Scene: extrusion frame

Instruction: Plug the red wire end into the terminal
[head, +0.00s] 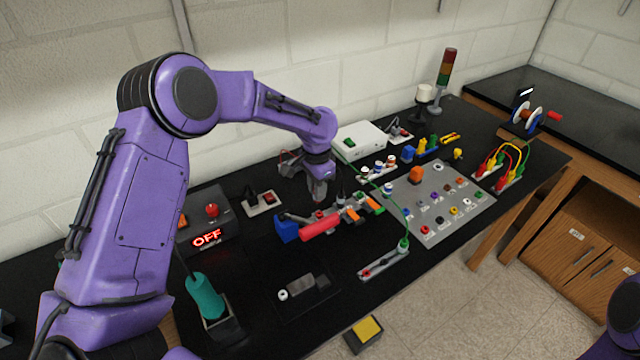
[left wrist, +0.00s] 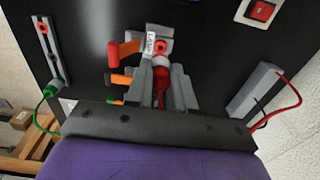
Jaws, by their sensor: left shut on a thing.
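My left gripper (head: 318,192) points down over the black bench and is shut on the red wire end. In the left wrist view, the red wire end (left wrist: 160,82) sits between the fingers (left wrist: 163,85), with a pale collar and red tip part showing beyond them. The grey terminal (left wrist: 158,32) with orange levers is just ahead of the fingertips; a red ring shows on it, close to the wire end. I cannot tell whether they touch. In the head view, the terminal (head: 353,211) is just right of and below the gripper. My right gripper is out of view.
A red handle (head: 321,226) and blue block (head: 287,230) lie close in front of the gripper. A grey strip with a green wire (head: 384,264) is to the right. A grey panel of coloured sockets (head: 437,200) lies further right. A switch box (head: 262,202) stands left.

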